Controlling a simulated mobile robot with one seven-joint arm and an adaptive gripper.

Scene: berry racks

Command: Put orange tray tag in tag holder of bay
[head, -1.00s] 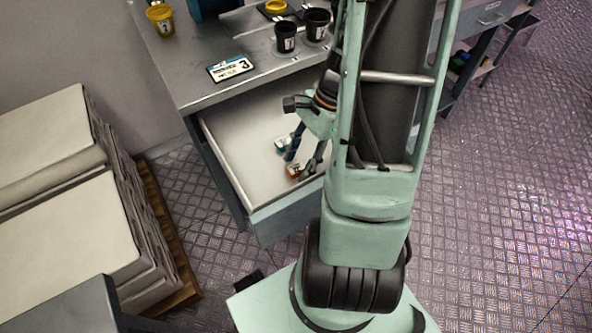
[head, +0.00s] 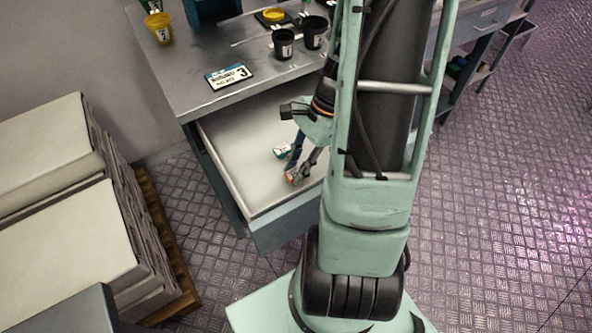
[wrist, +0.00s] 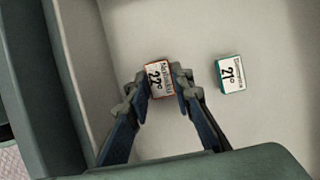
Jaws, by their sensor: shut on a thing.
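The orange tray tag (wrist: 159,79), a small white label with an orange edge and the number 22, is between my fingertips in the wrist view. It also shows in the head view (head: 291,178), partly hidden by a finger. My gripper (wrist: 155,84) is shut on it, inside the open drawer (head: 240,165). In the head view my gripper (head: 292,168) reaches down into the drawer. I cannot tell whether the tag touches the drawer floor. The bay and its tag holder cannot be made out.
A teal-edged tag (wrist: 231,74) with the number 21 lies in the drawer, right of my gripper in the wrist view. Stacked pale sacks (head: 60,235) are at left.

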